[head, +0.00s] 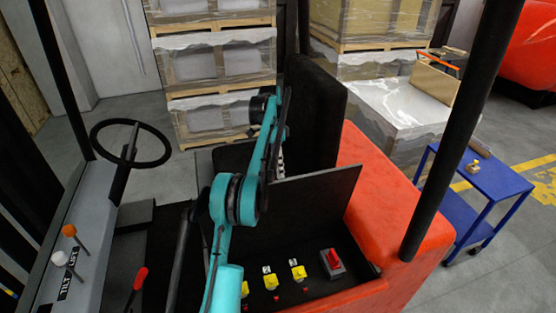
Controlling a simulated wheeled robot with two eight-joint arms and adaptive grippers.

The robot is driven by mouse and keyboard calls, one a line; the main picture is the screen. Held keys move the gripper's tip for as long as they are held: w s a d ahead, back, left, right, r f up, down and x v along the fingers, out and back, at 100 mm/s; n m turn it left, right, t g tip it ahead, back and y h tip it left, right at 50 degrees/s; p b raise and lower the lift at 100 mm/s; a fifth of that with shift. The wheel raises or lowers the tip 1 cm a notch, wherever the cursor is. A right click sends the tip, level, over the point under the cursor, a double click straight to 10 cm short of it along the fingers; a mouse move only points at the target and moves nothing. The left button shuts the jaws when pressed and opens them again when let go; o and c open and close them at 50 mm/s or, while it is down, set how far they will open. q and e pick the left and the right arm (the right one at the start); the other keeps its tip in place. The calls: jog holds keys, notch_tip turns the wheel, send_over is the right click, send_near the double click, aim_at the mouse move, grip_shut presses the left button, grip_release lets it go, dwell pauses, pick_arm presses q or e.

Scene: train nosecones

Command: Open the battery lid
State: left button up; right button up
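The battery lid seems to be the flat black panel (312,208) in the middle of the head view, standing tilted up beside the orange-red truck body. In front of it is a dark recess with yellow caps (271,281) and a red switch on a grey block (333,262). My teal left arm rises from the bottom, passes the panel's left edge and reaches up beside the black seat back. My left gripper (279,150) is at the arm's far end, partly hidden by the arm; its fingers are too unclear to judge, as is any contact with the panel. My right gripper is not in view.
A steering wheel (130,144) and levers with orange, white and red knobs stand at left. The black seat back (316,118) rises behind the panel. A dark post (465,120) crosses the right side. Wrapped pallets (220,70) stand behind; a blue cart (485,180) is at right.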

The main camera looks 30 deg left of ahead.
pick_arm(q)
notch_tip(320, 180, up, 7)
jog(key=shift+s+f, duration=0.15)
jog(key=shift+f, duration=0.05)
jog(key=shift+d, duration=0.1)
dwell(0.5)
jog(key=s+d+f+n+t+y+b, duration=0.1)
jog(key=s+d+f+n+t+b, duration=0.2)
jog(key=d+b, duration=0.45)
jog(key=s+d+f+n+t+y+b, duration=0.2)
jog(key=s+d+b, duration=0.35)
jog(key=d, duration=0.25)
jog(key=s+d+f+n+t+b, duration=0.1)
jog(key=s+d+f+b, duration=0.3)
jog(key=s+f, duration=0.5)
jog(key=s+d+f+n+t+b, duration=0.2)
jog(key=s+f, duration=0.7)
jog(key=f, duration=0.6)
jog(key=d+t+b, duration=0.1)
jog(key=d+b, duration=0.1)
jog(key=b, duration=0.1)
jog(key=shift+s+d+f+t, duration=0.3)
jog(key=shift+s+d+t, duration=0.05)
jog(key=shift+s+t, duration=0.05)
